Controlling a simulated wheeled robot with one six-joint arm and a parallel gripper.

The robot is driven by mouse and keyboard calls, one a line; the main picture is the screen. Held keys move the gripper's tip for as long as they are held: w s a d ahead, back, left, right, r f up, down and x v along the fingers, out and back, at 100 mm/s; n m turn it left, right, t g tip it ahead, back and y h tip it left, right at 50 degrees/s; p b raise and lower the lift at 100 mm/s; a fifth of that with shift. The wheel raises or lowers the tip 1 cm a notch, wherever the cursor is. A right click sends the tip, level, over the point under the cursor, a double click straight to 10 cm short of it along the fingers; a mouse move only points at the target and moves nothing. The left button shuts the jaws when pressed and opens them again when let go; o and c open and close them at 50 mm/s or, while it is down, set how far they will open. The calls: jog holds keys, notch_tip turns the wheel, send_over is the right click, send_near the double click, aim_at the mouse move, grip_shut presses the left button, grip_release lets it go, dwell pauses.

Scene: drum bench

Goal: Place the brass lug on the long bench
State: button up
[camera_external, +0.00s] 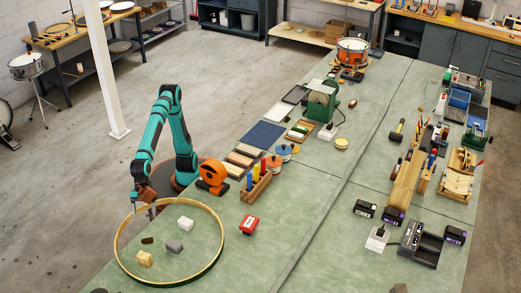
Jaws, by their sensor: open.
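The long green-topped bench (318,205) runs from the front to the back. A yellowish, brass-coloured block (144,258), which looks like the brass lug, sits inside a round wooden hoop (222,250) at the near left end of the bench. A dark brown piece (147,240), a grey block (174,246) and a white block (186,224) are also inside the hoop. My gripper (147,211) is open, pointing down near the hoop's far left rim, apart from the blocks. Its fingertips are small here, and I see nothing between them.
A red box (249,225) lies right of the hoop. An orange tape dispenser (211,176) and a wooden holder with coloured tools (257,184) stand behind it. Black battery packs (365,208) and a charger (420,243) lie at the right. Bare bench lies between.

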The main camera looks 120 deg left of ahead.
jog(key=w+a+r+n+t, duration=0.2)
jog(key=w+a+r, duration=0.2)
jog(key=a, duration=0.8)
jog(key=w+a+r+n+t, duration=0.15)
jog(key=w+a+r, duration=0.25)
jog(key=a, duration=0.9)
jog(key=w+a+r+n+t, duration=0.15)
jog(key=w+a+r, duration=0.3)
jog(key=a, duration=0.75)
jog(key=s+a+r+n+t+y, duration=0.1)
jog(key=s+a+t, duration=0.15)
jog(key=a, duration=0.65)
jog(key=s+a+r+n+t, duration=0.2)
jog(key=s+a, duration=0.1)
jog(key=a, duration=0.6)
jog(key=s+a+f+n+t+y, duration=0.1)
jog(key=s+a+n+t+y, duration=0.2)
jog(key=s+a, duration=0.7)
jog(key=a+t+y, duration=0.1)
jog(key=a, duration=0.3)
jog(key=shift+s+f, duration=0.15)
